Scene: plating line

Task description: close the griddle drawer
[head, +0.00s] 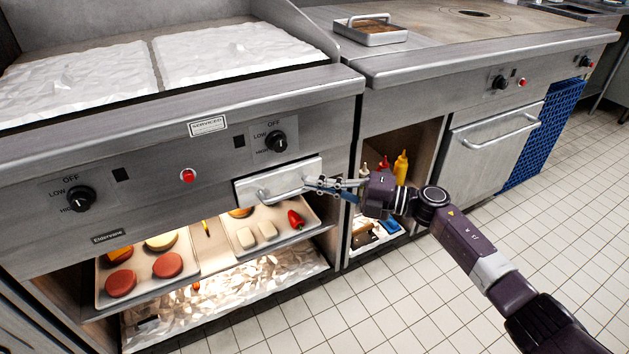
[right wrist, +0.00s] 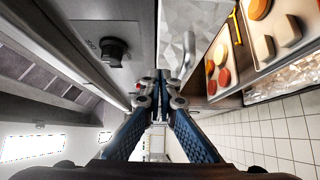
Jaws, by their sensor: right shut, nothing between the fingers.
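The griddle drawer (head: 245,192) is a small pale metal front with a bar handle (head: 283,192), set at the right of the griddle's control panel. It sits close to the panel; I cannot tell how far it stands out. My right gripper (head: 309,184) is shut and empty, its fingertips at the right end of the drawer front, beside the handle; I cannot tell whether they touch. In the right wrist view the shut fingertips (right wrist: 160,77) are in the middle, with the handle (right wrist: 188,56) just to their right. My left gripper is out of view.
Above the drawer is a control knob (head: 275,141); a red button (head: 188,176) is to the left. Below, trays of food (head: 232,242) stand on an open shelf. Sauce bottles (head: 401,167) stand in the cubby behind my right arm. The tiled floor (head: 400,300) in front is clear.

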